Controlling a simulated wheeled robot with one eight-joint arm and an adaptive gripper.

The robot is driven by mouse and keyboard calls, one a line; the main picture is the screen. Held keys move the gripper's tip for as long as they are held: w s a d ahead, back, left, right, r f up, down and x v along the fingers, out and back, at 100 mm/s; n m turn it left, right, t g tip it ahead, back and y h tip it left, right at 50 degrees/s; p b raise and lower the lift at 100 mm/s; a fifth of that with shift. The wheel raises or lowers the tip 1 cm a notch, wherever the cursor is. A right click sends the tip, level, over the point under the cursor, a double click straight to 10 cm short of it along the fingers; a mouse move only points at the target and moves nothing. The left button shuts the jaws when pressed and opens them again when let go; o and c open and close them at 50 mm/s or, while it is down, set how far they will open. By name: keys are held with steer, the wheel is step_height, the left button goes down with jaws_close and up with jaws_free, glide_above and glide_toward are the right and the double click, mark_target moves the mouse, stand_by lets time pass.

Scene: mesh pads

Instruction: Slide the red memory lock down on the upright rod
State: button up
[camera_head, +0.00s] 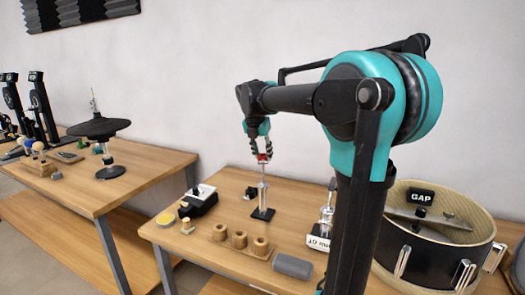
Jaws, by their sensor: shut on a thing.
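The upright rod (263,193) is a thin metal post on a small black base (263,214), standing on the wooden table. The red memory lock (262,158) is a small red piece at the upper part of the rod. My gripper (261,154) comes down from above and is shut on the red memory lock. The fingers partly hide the lock and the top of the rod. The rod looks upright.
A drum shell (437,226) labelled GAP is at the far right.

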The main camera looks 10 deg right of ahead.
mark_target(263, 176)
steer(key=shift+f, duration=4.8)
steer(key=o, duration=1.3)
steer(key=shift+c, duration=0.2)
steer(key=v, duration=1.2)
steer(key=shift+d, duration=0.1)
